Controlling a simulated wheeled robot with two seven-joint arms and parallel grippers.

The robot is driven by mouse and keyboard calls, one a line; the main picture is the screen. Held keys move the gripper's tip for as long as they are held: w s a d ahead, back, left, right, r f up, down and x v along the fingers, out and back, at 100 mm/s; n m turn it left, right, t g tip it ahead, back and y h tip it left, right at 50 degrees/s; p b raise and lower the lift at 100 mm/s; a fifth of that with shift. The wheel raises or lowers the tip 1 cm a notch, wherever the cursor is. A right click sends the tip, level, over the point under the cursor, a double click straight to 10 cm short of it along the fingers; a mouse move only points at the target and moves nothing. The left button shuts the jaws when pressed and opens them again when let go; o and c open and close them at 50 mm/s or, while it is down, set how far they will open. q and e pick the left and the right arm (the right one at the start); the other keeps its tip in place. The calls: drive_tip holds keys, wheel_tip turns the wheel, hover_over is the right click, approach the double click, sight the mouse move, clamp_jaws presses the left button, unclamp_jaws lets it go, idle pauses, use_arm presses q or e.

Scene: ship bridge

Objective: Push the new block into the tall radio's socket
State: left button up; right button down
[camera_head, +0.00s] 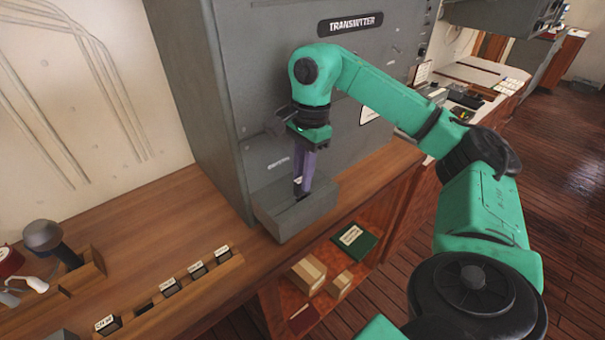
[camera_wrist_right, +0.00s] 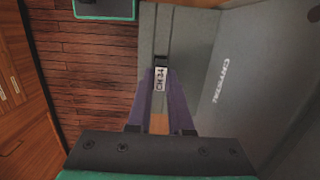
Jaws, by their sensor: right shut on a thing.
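The tall radio (camera_head: 222,88) is a grey cabinet with a "TRANSMITTER" plate. Its socket box (camera_head: 272,214) juts from the lower front, with a dark slot in its top; it also shows in the right wrist view (camera_wrist_right: 147,35). My right gripper (camera_head: 300,184) points down over this box, its purple fingers shut on the new block (camera_wrist_right: 160,78), a small dark block with a white "CH" label. The block is upright at the slot; I cannot tell how far it is inside. The fingers hide much of it. My left gripper is not in view.
A wooden rack (camera_head: 197,291) at the front left holds several labelled blocks and has an empty place. A microphone-like black knob (camera_head: 43,236) stands at far left. Below are an open shelf with cartons (camera_head: 308,275) and a green book (camera_head: 354,241). Bare desk (camera_head: 150,233) lies left of the socket.

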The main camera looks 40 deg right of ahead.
drive_tip(key=shift+f+b, duration=0.7)
drive_tip(key=shift+f, duration=0.4)
idle(2.6)
drive_tip(key=c, duration=0.8)
unclamp_jaws()
drive_tip(key=shift+o, duration=0.2)
drive_tip(key=shift+r, duration=0.3)
drive_tip(key=r, duration=0.2)
drive_tip(key=r+p, duration=0.1)
drive_tip(key=r, duration=0.1)
drive_tip(key=r+p, duration=0.1)
drive_tip(key=r, duration=0.1)
drive_tip(key=shift+w+d+r, duration=0.1)
drive_tip(key=shift+d, duration=0.25)
wheel_tip(320, 180, up, 8)
drive_tip(key=d+p, duration=0.1)
drive_tip(key=p, duration=0.5)
drive_tip(key=shift+p, duration=0.3)
drive_tip(key=shift+f, duration=0.25)
